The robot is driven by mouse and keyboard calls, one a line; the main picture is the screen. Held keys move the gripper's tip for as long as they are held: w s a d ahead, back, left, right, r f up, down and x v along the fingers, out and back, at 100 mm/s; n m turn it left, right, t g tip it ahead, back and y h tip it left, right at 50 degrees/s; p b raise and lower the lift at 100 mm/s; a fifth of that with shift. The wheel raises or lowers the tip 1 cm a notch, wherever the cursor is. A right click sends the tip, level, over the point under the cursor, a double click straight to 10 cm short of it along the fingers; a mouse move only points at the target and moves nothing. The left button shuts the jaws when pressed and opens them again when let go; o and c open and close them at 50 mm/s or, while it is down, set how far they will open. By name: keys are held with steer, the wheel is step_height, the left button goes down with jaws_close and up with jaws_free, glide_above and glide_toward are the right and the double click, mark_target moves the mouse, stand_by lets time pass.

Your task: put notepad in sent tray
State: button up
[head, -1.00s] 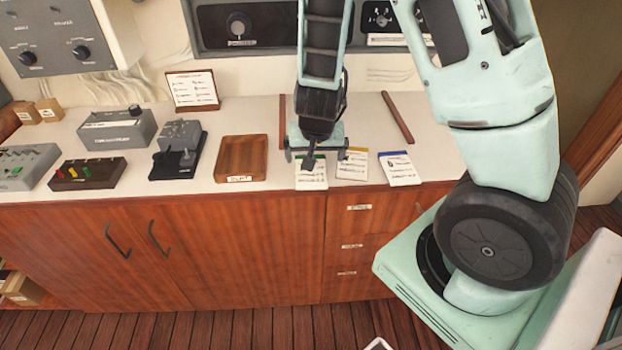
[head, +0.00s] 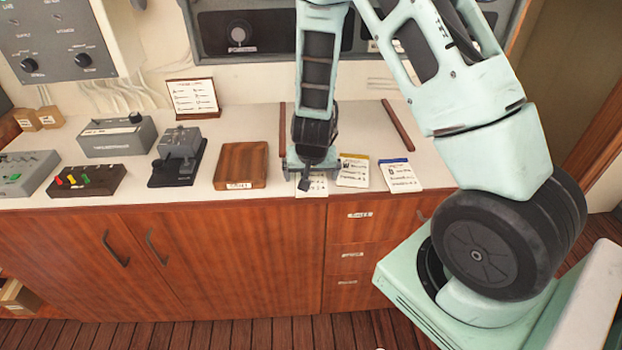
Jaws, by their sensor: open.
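The left notepad (head: 312,188) lies flat at the counter's front edge in the head view. My gripper covers its upper part, and its white lower pages show. My gripper (head: 311,172) is open and points down at this notepad, its fingers spread to either side. I cannot tell whether it touches the pad. A brown wooden tray (head: 241,165) with a small front label lies just left of my gripper. The tray is empty and its label is too blurred to read surely.
A yellow-topped notepad (head: 353,172) and a blue-topped notepad (head: 398,175) lie to the right. A black-based key device (head: 178,157) stands left of the tray. Two wooden strips lie on the counter, one at right (head: 398,125). A framed card (head: 193,98) stands behind.

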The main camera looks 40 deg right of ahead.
steer(key=shift+f, duration=0.15)
steer(key=c, duration=1.1)
steer(key=shift+r, duration=0.7)
step_height(320, 180, up, 2)
steer(key=shift+r+p, duration=0.25)
steer(key=shift+p, duration=0.05)
steer(key=s+a+p, duration=1)
steer(key=s+p, duration=0.3)
steer(key=s, duration=0.1)
steer(key=shift+s+a, duration=0.3)
